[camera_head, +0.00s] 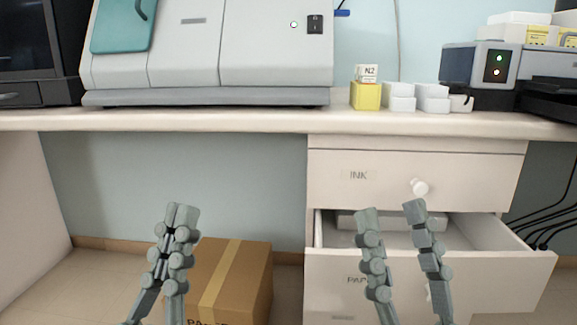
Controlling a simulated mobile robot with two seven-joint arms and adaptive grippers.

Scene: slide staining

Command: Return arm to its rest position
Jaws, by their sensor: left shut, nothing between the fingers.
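My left gripper (181,212) points up in the lower left, in front of the open floor space under the counter. Its fingers are together and nothing shows between them. My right gripper (391,212) is in the lower middle right, with its two fingers clearly apart and nothing between them. It appears in front of the drawer unit, overlapping the open lower drawer (500,270) in the picture. Both wrists and the rest of both arms are cut off by the bottom edge.
The upper drawer (450,180), marked INK, is closed. A cardboard box (250,275) stands on the floor behind my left gripper. The counter (230,120) holds a large white machine (265,50), a yellow box (365,95), small white containers (398,97) and a grey device (478,66).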

